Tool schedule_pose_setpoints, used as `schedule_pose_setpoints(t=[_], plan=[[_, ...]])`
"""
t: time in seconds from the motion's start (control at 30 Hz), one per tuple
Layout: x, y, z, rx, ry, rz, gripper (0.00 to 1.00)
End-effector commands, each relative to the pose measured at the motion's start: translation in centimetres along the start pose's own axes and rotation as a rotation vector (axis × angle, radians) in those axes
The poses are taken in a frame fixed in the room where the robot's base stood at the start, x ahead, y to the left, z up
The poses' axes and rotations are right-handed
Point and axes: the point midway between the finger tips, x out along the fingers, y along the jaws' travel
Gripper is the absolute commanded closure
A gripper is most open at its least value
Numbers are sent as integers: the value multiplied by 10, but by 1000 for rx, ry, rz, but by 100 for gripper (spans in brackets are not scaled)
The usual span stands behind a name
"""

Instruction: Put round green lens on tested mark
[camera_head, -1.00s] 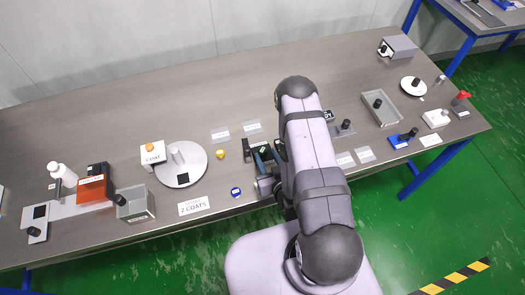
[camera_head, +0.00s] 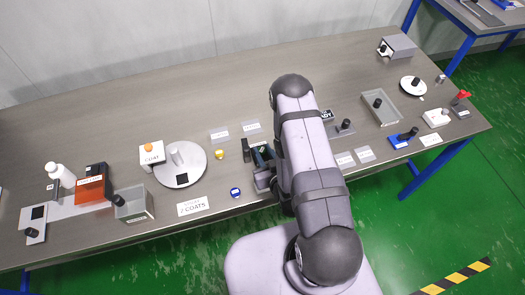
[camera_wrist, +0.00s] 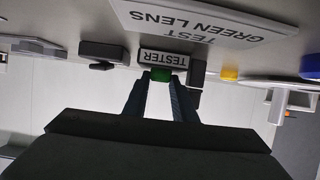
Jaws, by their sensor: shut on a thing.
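The round green lens (camera_wrist: 161,75) shows between my gripper's fingertips in the wrist view, small and partly covered by the fingers. My gripper (camera_wrist: 161,84) is shut on it. In the head view my gripper (camera_head: 263,158) is low over the front middle of the table, beside a dark upright block (camera_head: 246,150), and the lens cannot be made out.
A yellow piece (camera_head: 219,154) and a blue piece (camera_head: 235,192) lie left of my gripper. A white turntable (camera_head: 181,164) stands farther left. A sign reading GREEN LENS (camera_wrist: 205,20) shows in the wrist view. The back middle of the table is clear.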

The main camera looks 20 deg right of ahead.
Motion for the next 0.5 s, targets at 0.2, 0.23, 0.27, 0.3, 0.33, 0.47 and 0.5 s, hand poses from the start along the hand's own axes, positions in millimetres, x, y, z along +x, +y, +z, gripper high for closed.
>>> schedule_pose_setpoints(t=[0.2, 0.23, 0.27, 0.3, 0.33, 0.47, 0.5], plan=[[-1, 0, -2, 0, 0, 0, 100], [-1, 0, -3, 0, 0, 0, 100], [-2, 0, -4, 0, 0, 0, 100], [-2, 0, -5, 0, 0, 0, 100], [-2, 0, -7, 0, 1, 0, 100], [-6, 0, -15, 0, 1, 0, 100], [-7, 0, -18, 0, 1, 0, 100]])
